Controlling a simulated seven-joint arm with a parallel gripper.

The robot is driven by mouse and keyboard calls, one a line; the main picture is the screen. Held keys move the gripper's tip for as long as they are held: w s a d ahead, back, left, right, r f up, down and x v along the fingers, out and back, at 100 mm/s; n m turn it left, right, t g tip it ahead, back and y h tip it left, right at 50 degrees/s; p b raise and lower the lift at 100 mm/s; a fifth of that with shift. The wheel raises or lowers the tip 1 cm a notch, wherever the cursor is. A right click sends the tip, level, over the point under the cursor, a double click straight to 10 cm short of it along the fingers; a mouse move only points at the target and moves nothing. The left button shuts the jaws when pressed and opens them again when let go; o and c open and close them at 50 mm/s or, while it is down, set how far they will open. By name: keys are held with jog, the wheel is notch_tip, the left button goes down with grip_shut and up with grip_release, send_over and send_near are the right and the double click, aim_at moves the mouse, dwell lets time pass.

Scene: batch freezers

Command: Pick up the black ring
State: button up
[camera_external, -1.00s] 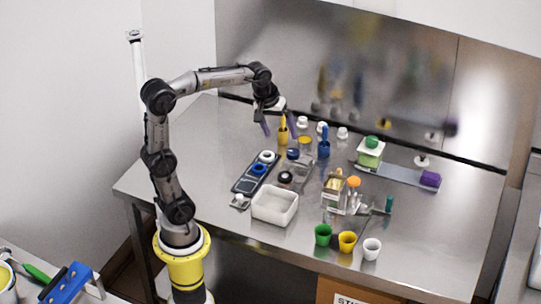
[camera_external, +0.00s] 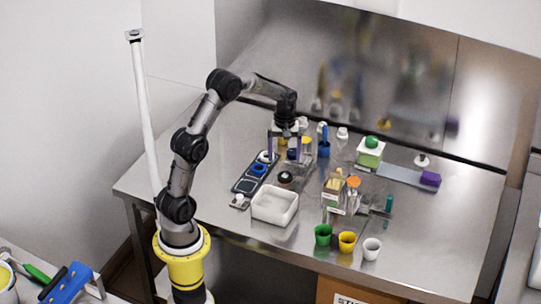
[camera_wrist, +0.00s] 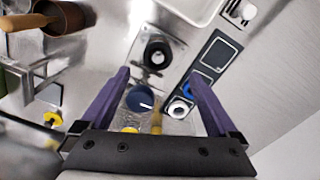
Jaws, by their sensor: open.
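The black ring (camera_external: 285,176) lies on a small clear or grey plate, behind the white tray. In the wrist view the black ring (camera_wrist: 157,52) sits just beyond the fingertips, roughly centred between them. My gripper (camera_external: 285,158) points down over the table behind the ring, with its purple fingers apart. In the wrist view my gripper (camera_wrist: 160,75) is open and nothing is between its tips. A dark blue round item (camera_wrist: 140,98) shows closer to the palm, between the fingers.
A dark board (camera_external: 243,184) with a blue ring (camera_wrist: 201,87) and a white ring (camera_wrist: 181,109) lies left of the black ring. The white tray (camera_external: 274,217) stands in front. Glass jars (camera_external: 333,192) stand to the right. Coloured cups (camera_external: 323,235) line the front.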

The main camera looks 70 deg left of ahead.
aim_at(285, 174)
jog(key=shift+w+d+f, duration=0.1)
jog(key=shift+f, duration=1.75)
jog(key=shift+w+d+f, duration=0.1)
jog(key=shift+f, duration=1.75)
jog(key=shift+a, duration=0.1)
jog(key=c, duration=1.4)
jog(key=shift+r, duration=0.15)
